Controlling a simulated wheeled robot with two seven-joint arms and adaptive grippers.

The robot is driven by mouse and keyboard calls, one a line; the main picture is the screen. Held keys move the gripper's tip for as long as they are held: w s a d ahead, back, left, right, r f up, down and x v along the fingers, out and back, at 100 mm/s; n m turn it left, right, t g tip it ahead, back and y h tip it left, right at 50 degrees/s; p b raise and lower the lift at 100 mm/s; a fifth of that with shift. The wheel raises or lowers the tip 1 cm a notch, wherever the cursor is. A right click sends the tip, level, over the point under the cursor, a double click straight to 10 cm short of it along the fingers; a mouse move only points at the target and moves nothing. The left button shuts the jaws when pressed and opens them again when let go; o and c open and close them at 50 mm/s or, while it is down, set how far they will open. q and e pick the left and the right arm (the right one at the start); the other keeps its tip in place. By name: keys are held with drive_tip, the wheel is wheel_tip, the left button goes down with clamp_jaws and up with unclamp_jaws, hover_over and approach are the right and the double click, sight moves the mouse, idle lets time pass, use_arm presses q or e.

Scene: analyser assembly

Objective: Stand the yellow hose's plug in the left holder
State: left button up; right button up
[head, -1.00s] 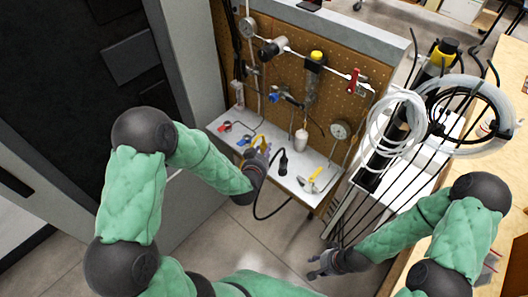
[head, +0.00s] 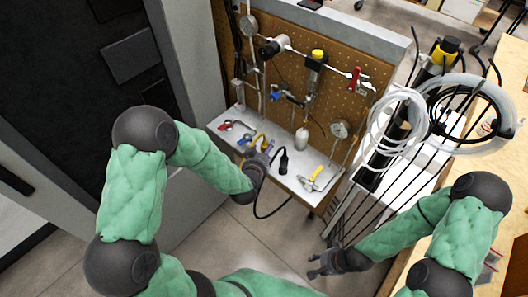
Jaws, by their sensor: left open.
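My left gripper (head: 264,152) is over the front of the white shelf (head: 295,184), open, its fingers pointing toward the board. A yellow piece (head: 262,140), which looks like part of the yellow hose, shows just behind its fingertips. A bit more yellow shows at the gripper's left side. The gripper covers most of this, so I cannot tell the plug from the hose, nor whether the fingers touch it. I cannot make out the left holder clearly. My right gripper (head: 324,264) hangs low in front of the bench, away from the shelf, with its fingers apart and empty.
Red (head: 226,125) and blue (head: 244,140) pieces lie on the shelf's left. A black plug (head: 283,162) on a black cable is right of my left gripper. A yellow-handled tool (head: 315,174) lies further right. The pegboard (head: 340,95) with gauges and valves stands behind.

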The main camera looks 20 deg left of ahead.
use_arm(q)
drive_tip(key=shift+s, duration=0.1)
drive_tip(key=v, duration=1.1)
drive_tip(key=shift+s+r, duration=0.2)
drive_tip(key=shift+s, duration=0.15)
drive_tip(key=s+d+f+g+h, duration=0.1)
drive_tip(key=s+d+f+g, duration=0.2)
drive_tip(key=f, duration=0.6)
drive_tip(key=s+d+f+n+g+h, duration=0.1)
drive_tip(key=s+d+f+g+h, duration=0.1)
drive_tip(key=s+f+g, duration=0.3)
drive_tip(key=s+d+f+n+g+h, duration=0.1)
drive_tip(key=s+d+f+g, duration=0.2)
drive_tip(key=f, duration=1)
drive_tip(key=shift+s+d+g+h, duration=0.4)
drive_tip(key=shift+s+g, duration=0.6)
drive_tip(key=shift+s, duration=0.35)
drive_tip(key=shift+f, duration=0.15)
